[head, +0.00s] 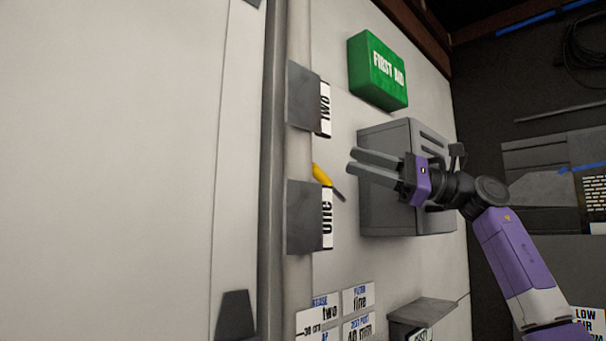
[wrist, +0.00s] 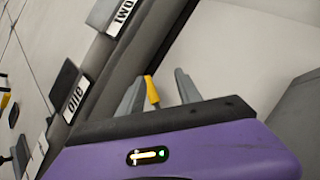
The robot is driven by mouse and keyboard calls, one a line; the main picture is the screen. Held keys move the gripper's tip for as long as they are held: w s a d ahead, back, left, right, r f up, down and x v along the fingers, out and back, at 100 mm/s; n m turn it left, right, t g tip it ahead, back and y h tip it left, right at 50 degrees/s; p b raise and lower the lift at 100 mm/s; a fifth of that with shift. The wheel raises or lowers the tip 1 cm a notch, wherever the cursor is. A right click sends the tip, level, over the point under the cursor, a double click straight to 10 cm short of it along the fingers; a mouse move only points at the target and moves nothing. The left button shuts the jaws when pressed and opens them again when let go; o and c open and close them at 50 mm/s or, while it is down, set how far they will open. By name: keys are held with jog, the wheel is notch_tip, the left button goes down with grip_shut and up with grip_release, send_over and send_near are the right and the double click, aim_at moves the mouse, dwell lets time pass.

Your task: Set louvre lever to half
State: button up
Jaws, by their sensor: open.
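A lever with a yellow grip (head: 322,175) and a dark stem shows beside the pale vertical pipe, between the plates marked "two" (head: 325,108) and "one" (head: 327,218). I cannot read a label naming it the louvre lever, and no "half" mark is legible. My gripper (head: 352,161) is open and points left, to the right of the lever in the head view. In the wrist view the yellow grip (wrist: 151,90) shows between my two spread fingers (wrist: 160,77), nearer the left one. I cannot tell whether it lies at finger depth; no contact is visible.
A grey box (head: 385,190) is on the wall behind my gripper, with a green first aid box (head: 378,72) above it. Several label cards (head: 357,298) and a dark ledge (head: 422,311) are lower down. Another yellow-tipped part (wrist: 5,99) shows at the wrist view's left edge.

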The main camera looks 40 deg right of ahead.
aim_at(327, 177)
jog(key=f, duration=0.1)
jog(key=w+f+n+h, duration=0.1)
jog(key=f+n, duration=0.1)
jog(key=f, duration=0.1)
jog(key=shift+w+g, duration=0.3)
jog(key=shift+g, duration=0.1)
jog(key=shift+n, duration=0.3)
jog(key=p+x, duration=0.2)
jog(key=x, duration=0.4)
jog(key=shift+w+a+r, duration=0.1)
jog(key=shift+w, duration=0.05)
jog(key=shift+w+a, duration=0.4)
jog(key=shift+w, duration=0.05)
grip_shut()
